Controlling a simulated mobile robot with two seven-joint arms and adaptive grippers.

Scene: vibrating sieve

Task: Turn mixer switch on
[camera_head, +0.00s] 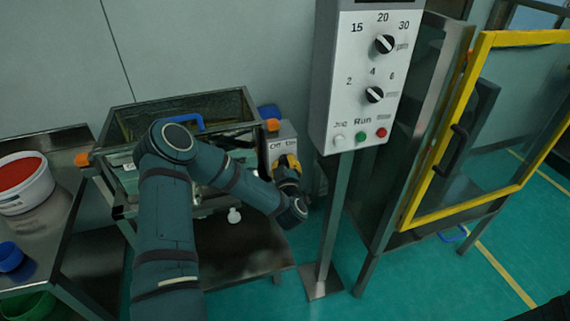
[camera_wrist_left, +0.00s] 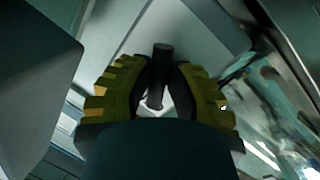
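The mixer switch is a pale box (camera_head: 281,139) with "Off" and "On" labels, beside the mixing tank. Its dark lever (camera_wrist_left: 160,72) shows in the left wrist view, slightly tilted. My left gripper (camera_head: 289,164), with yellow fingers, is just in front of the box's lower part. In the wrist view, the left gripper's fingers (camera_wrist_left: 162,100) stand on either side of the lever, with a light gap to its right. They look partly open, and contact with the lever is not clear. The lever is hidden in the head view. My right gripper is not in view.
A control panel (camera_head: 349,94) with knobs and buttons stands on a post right of the switch. A yellow-framed door (camera_head: 416,206) is farther right. The open metal tank (camera_head: 131,118) is behind my left arm. A white bucket (camera_head: 37,191) stands on the left table.

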